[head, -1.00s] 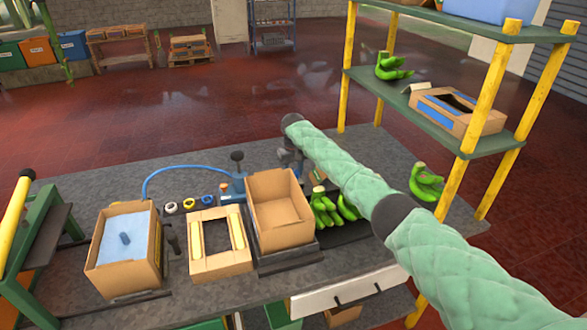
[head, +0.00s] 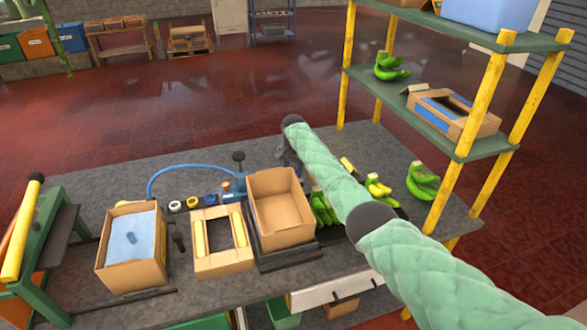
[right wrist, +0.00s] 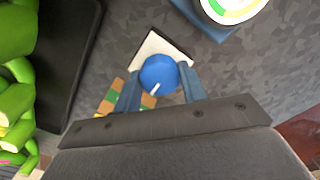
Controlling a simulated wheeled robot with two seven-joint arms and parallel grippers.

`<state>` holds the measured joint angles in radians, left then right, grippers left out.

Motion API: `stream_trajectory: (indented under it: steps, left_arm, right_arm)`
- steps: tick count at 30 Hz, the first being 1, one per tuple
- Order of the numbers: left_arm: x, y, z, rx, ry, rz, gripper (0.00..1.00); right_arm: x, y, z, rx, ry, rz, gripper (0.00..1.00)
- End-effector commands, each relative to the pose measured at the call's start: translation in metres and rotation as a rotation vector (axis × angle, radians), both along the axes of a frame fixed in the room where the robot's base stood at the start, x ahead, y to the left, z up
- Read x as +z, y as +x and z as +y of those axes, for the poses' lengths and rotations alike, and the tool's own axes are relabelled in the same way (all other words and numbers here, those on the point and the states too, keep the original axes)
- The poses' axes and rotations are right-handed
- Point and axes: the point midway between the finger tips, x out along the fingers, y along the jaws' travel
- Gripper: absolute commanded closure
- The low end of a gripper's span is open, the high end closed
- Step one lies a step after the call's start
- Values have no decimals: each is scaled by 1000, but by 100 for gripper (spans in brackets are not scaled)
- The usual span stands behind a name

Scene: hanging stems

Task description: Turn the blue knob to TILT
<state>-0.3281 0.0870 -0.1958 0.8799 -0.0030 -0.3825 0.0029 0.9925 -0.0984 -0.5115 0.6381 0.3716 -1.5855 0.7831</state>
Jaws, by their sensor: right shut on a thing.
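The blue knob (right wrist: 157,74) sits at the middle of the right wrist view, with a short white pointer mark aimed toward the lower left of that picture. A white plate (right wrist: 153,46) shows behind it. My right gripper (right wrist: 160,77) has its two blue fingers on either side of the knob, shut on it. A block with orange and green patches (right wrist: 107,106) lies partly behind the left finger. I cannot read any label such as TILT. In the head view my right arm hides the knob, and my left gripper is not in view.
An open carton (head: 280,221) stands near the right hand, with green bananas (head: 323,208) beside it. A cardboard frame (head: 224,262) and a box with a blue liner (head: 131,281) stand to the left. A yellow-posted shelf (head: 470,118) rises at right.

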Motion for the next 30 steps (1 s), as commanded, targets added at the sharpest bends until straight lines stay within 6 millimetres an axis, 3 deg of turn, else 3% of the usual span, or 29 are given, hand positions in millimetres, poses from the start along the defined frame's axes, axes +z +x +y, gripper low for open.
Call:
stream_trajectory:
  steps: [11, 22, 23, 25, 30]
  left_arm:
    - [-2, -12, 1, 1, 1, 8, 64]
    - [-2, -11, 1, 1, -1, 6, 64]
    - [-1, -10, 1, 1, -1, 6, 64]
    - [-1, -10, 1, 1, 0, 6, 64]
    - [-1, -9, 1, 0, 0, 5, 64]
  right_arm:
    - [3, 1, 0, -81, 1, -4, 82]
    - [3, 2, 0, -82, 1, -5, 82]
    - [3, 2, 0, -82, 1, -5, 53]
    - [3, 1, 0, -82, 1, -4, 39]
    - [2, 1, 0, -82, 1, -3, 37]
